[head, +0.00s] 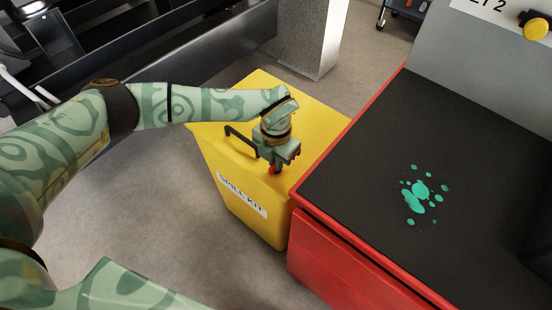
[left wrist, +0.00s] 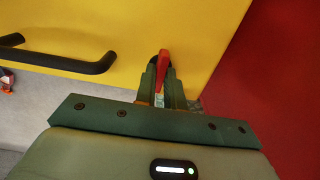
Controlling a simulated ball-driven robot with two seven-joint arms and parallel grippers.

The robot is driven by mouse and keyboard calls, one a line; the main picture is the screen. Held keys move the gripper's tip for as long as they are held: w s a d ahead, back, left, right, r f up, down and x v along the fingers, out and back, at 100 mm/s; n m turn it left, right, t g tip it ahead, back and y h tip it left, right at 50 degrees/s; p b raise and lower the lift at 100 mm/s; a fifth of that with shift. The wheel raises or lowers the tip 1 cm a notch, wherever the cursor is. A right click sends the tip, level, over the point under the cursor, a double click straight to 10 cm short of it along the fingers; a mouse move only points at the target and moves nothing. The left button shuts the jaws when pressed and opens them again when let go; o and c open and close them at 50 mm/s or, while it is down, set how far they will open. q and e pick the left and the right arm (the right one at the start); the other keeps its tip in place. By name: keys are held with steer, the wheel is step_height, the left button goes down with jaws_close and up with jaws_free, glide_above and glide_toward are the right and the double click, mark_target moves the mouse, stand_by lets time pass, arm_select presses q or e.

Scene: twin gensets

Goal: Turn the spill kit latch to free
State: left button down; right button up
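The spill kit is a yellow box (head: 225,175) with a white "SPILL KIT" label (head: 241,194) on its front. Its small red latch (head: 272,170) is mostly covered by my left gripper (head: 277,165) in the head view. In the left wrist view the red latch (left wrist: 163,62) stands upright against the yellow face, between the tips of my left gripper (left wrist: 163,72). The fingers are close together, one on each side of the latch, and look shut on it. My right gripper is in neither view.
A black handle (head: 240,139) sticks out of the yellow box, left of the gripper. A red cabinet (head: 335,262) with a dark top (head: 350,175) and a green spill (head: 416,195) stands close on the right.

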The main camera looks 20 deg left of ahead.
arm_select(q)
steer(key=n+p, duration=0.2)
steer(key=p, duration=0.1)
steer(key=shift+r+n, duration=0.3)
steer(key=shift+r, duration=0.05)
steer(key=n+p, duration=0.2)
steer(key=shift+n+p, duration=0.3)
steer(key=n+p, duration=0.2)
steer(key=n, duration=0.1)
steer(key=shift+f+n+p, duration=0.1)
steer(key=shift+n+p, duration=0.2)
steer(key=shift+p, duration=0.1)
steer(key=n+p, duration=0.2)
steer(key=n, duration=0.2)
steer(key=shift+n+p, duration=0.3)
steer(key=shift+f+n+p, duration=0.2)
steer(key=shift+n+p, duration=0.65)
steer(key=shift+n, duration=1.35)
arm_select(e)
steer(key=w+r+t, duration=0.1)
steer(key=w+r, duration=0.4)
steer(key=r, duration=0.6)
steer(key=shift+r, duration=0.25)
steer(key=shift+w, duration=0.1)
